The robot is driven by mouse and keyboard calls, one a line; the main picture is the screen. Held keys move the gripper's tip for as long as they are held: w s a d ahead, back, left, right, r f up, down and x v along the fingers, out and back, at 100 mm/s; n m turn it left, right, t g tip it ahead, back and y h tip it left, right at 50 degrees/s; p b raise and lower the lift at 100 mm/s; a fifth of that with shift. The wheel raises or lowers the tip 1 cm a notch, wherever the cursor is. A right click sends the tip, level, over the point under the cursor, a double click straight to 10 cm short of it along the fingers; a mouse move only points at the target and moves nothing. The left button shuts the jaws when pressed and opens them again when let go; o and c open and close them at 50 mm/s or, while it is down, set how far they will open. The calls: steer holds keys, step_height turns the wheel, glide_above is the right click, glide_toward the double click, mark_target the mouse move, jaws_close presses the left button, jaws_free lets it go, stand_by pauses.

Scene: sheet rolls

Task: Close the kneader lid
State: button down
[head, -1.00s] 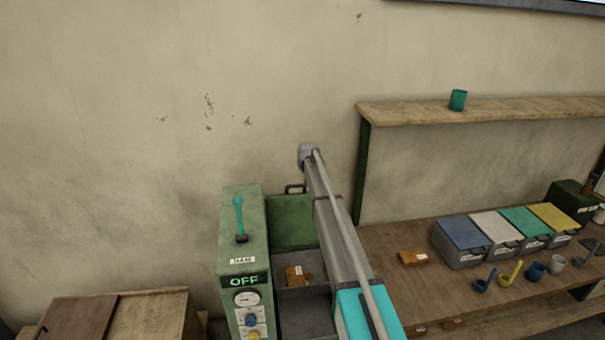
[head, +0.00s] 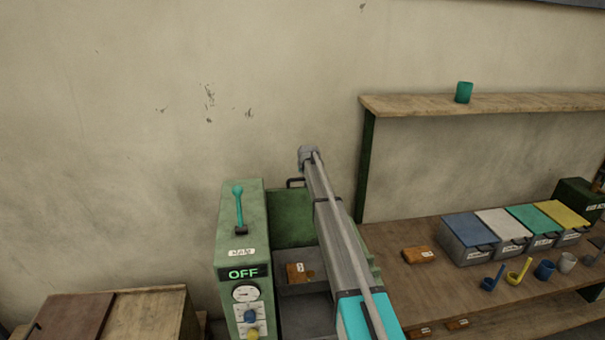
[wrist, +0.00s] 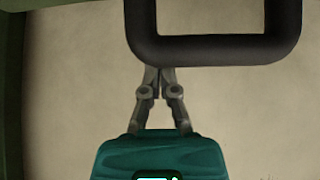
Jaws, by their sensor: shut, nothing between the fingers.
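The kneader (head: 243,250) is a green machine with a lit OFF display, a teal lever and a gauge. Its green lid (head: 291,215) stands upright at the back, open, with a dark handle (head: 294,182) on its top edge. The trough below holds a brown block (head: 298,273) with a white label. My gripper (wrist: 159,72) is shut and empty in the wrist view. Its fingertips meet the lower bar of the dark handle (wrist: 215,50) in the picture; I cannot tell whether they touch. In the head view my arm hides the gripper.
A wooden bench (head: 415,290) on the right carries lidded bins (head: 468,232) in several colours, scoops, cups and a brown block (head: 417,254). A shelf (head: 500,104) above holds a teal cup (head: 464,92). A wooden box (head: 140,315) stands at lower left.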

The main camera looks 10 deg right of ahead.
steer(key=shift+s+r, duration=0.1)
steer(key=shift+s, duration=1.15)
steer(key=shift+a, duration=0.1)
